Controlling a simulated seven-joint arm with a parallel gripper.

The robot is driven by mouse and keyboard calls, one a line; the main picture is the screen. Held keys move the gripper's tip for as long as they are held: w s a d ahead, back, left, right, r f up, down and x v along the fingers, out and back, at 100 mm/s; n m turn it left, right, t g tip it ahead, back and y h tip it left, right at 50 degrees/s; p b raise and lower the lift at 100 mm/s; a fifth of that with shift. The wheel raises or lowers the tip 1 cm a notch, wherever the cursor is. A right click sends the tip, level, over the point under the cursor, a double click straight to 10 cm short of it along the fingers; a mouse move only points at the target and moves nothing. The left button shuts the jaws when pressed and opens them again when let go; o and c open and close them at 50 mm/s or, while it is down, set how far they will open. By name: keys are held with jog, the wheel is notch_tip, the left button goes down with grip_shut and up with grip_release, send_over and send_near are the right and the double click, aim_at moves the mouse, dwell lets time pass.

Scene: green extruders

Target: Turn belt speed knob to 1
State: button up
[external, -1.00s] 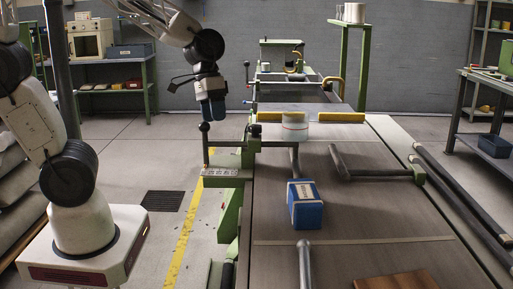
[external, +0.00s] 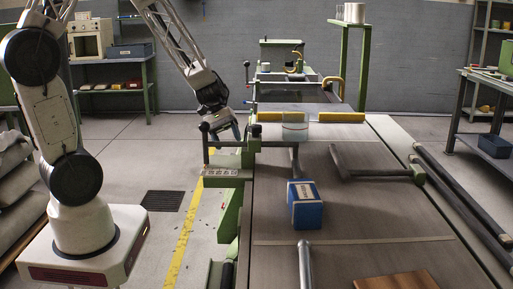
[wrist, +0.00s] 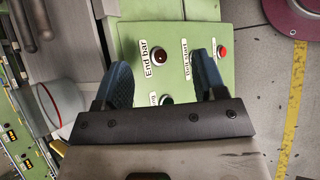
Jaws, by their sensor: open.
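In the wrist view a green control panel (wrist: 181,30) lies beneath my gripper (wrist: 160,62). It carries a round dark-red control (wrist: 158,55) labelled "End bar" and a dark knob (wrist: 194,49) beside a small label starting with "Belt"; the rest of that label is hard to read. A red button (wrist: 222,52) sits to the right, just past the right finger. Another control (wrist: 166,99) lies between the fingers near the palm, its label partly covered. My gripper's blue fingers are open and hold nothing. In the external view my gripper (external: 236,131) is tilted beside the machine's near-left post.
Open floor with a yellow line (external: 184,235) lies left.

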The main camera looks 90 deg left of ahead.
jog(key=s+a+f+n+t+y, duration=0.3)
jog(key=a+f+n, duration=0.2)
jog(key=a, duration=0.5)
jog(key=s+a+f+n+t+y, duration=0.2)
jog(key=a+f+n, duration=0.4)
jog(key=a+n, duration=0.4)
jog(key=s+a+f+n+t+y, duration=0.3)
jog(key=s+a+f+n+t, duration=0.1)
jog(key=a, duration=0.8)
notch_tip(320, 180, down, 2)
jog(key=s+n, duration=0.1)
jog(key=n, duration=0.2)
jog(key=shift+f+n+y, duration=0.2)
jog(key=shift+n+y, duration=0.1)
jog(key=shift+n, duration=0.1)
jog(key=shift+x, duration=3.85)
jog(key=c, duration=0.9)
